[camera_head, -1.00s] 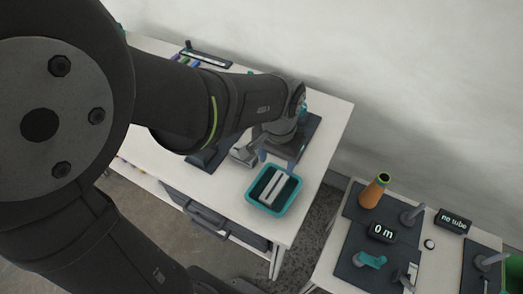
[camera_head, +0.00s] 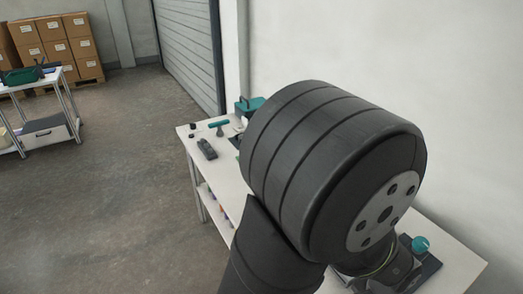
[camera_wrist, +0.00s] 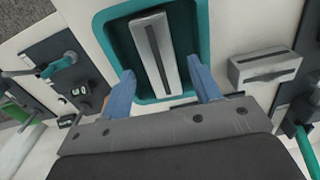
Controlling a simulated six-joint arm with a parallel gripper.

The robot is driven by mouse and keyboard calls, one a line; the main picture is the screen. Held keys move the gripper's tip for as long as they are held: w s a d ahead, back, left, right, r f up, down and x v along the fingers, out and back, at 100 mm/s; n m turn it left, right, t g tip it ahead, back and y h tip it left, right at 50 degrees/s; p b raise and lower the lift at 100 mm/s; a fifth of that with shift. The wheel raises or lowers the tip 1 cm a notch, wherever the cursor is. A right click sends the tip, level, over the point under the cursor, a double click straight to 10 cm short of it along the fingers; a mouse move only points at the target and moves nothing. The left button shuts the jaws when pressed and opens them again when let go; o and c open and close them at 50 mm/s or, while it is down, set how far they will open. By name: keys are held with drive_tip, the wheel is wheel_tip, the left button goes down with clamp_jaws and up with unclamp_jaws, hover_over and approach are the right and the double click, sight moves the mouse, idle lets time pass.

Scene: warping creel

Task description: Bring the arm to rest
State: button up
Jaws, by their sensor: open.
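My gripper (camera_wrist: 161,75) shows in the wrist view with its two blue fingers spread apart and nothing between them. It is at the near edge of a teal tray (camera_wrist: 104,32). A grey slotted block (camera_wrist: 158,52) lies in the tray, beyond the fingertips and apart from them. In the head view my dark arm fills the middle and right, and my gripper is hidden behind it.
A second grey slotted block (camera_wrist: 264,66) is right of the tray. A dark board with a teal part (camera_wrist: 62,62) is at left. The head view shows a white table (camera_head: 205,172), a cart (camera_head: 62,92), stacked boxes (camera_head: 60,40) and open floor (camera_head: 130,190).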

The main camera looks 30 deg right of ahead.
wheel_tip(320, 180, down, 2)
drive_tip(key=shift+f, duration=0.2)
drive_tip(key=shift+r, duration=0.6)
